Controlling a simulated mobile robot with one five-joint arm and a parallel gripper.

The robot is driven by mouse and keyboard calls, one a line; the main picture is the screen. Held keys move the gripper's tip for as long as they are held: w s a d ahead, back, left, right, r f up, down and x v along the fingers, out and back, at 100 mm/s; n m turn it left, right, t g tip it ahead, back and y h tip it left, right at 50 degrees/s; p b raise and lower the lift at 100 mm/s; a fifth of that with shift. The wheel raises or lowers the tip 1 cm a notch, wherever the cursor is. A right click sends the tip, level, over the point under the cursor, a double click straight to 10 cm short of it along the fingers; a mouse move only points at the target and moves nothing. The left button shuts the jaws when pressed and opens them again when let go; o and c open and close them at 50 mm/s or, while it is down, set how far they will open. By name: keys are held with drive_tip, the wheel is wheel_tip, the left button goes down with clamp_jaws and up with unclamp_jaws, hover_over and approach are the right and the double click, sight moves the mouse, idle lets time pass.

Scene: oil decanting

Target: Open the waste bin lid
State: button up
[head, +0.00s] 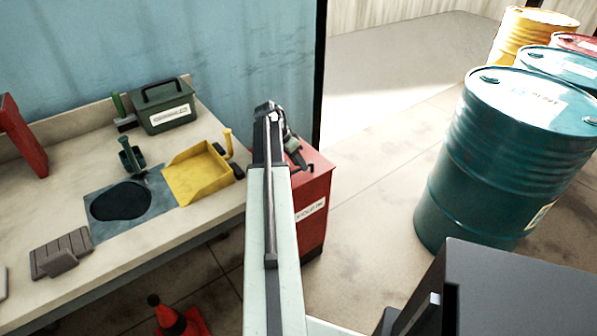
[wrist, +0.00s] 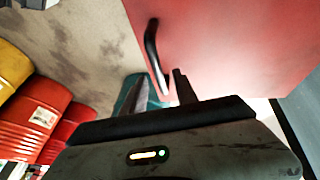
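The red waste bin (head: 315,215) stands at the right end of the workbench, with a white label on its front. Its lid (head: 322,163) looks closed. In the wrist view the red surface (wrist: 235,50) fills the upper right, and a black handle (wrist: 151,42) stands out from it. My gripper (head: 297,153) is over the lid in the head view, and my arm hides part of the bin. In the wrist view my gripper (wrist: 160,84) has its fingers apart, with the handle's near end between them. I cannot tell whether they touch it.
The workbench (head: 130,255) on the left holds a yellow dustpan (head: 197,172), a dark green box (head: 163,106) and a black stain on a grey-blue mat (head: 97,226). Teal drums (head: 500,160) stand right; floor between is clear.

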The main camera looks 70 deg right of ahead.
drive_tip(key=shift+s+f, duration=0.1)
drive_tip(key=shift+f, duration=0.05)
clamp_jaws()
idle(1.4)
